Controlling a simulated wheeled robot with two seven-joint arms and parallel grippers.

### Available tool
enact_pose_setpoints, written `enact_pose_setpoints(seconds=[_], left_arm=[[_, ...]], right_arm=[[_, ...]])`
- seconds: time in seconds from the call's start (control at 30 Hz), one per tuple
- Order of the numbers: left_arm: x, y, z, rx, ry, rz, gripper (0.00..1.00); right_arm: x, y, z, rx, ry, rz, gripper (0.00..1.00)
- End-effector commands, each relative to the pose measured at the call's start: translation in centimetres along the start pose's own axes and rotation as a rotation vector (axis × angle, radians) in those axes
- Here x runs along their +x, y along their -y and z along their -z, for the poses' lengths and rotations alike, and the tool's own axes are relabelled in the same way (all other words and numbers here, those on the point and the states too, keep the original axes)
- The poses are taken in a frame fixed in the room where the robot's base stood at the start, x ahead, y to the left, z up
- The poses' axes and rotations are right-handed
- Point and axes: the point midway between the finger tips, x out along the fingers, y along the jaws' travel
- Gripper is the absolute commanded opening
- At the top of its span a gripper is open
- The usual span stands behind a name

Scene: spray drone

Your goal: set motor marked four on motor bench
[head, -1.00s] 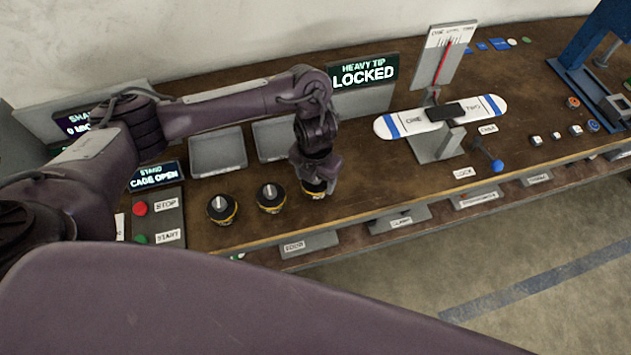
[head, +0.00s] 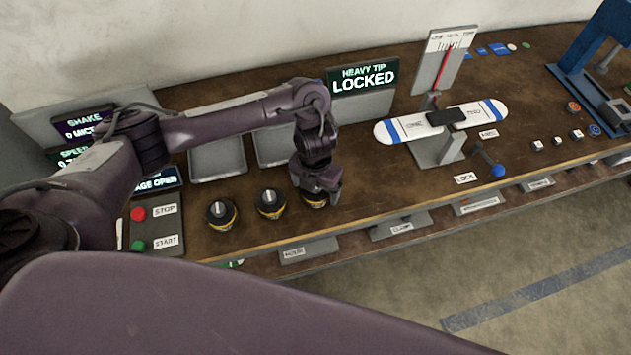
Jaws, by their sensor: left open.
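Three black motors with yellow bands stand in a row near the bench's front edge: a left one (head: 221,215), a middle one (head: 270,204) and a right one (head: 314,201). No number on them is readable, so I cannot tell which is marked four. My left gripper (head: 322,192) points down at the right motor and hides most of its top. Its jaws are open; I cannot tell whether they touch the motor. No label names the motor bench. A grey panel (head: 154,222) with a red STOP and a green START button stands left of the motors. My right gripper is not in view.
Two grey trays (head: 217,159) lie behind the motors. A HEAVY TIP LOCKED sign (head: 363,77) stands behind. A balance with a white and blue propeller (head: 392,130) and a blue-knobbed lever (head: 498,170) are to the right. Open wood lies between motors and balance.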

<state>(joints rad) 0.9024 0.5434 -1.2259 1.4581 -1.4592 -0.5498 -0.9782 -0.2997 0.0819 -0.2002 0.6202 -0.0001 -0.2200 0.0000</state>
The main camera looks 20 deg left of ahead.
Motion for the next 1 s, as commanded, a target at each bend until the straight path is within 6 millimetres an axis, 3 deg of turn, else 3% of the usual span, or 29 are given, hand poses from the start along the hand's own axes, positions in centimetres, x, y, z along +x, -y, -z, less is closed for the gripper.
enact_pose_setpoints(seconds=[0.17, 0.6, 0.8, 1.0], left_arm=[[-2.0, 0.0, -0.2, 0.003, 0.006, -0.002, 0.85], [-10.1, -0.1, -0.1, 0.002, 0.005, -0.003, 0.85], [-11.9, 0.0, -0.1, 0.0, 0.002, -0.001, 0.85], [-12.2, 0.0, 0.0, 0.0, 0.0, 0.0, 0.85]], right_arm=[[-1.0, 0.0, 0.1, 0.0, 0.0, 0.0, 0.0], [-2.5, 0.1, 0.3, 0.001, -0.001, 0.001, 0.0], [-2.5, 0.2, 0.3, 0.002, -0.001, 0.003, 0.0], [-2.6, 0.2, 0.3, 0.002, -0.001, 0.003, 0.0]])
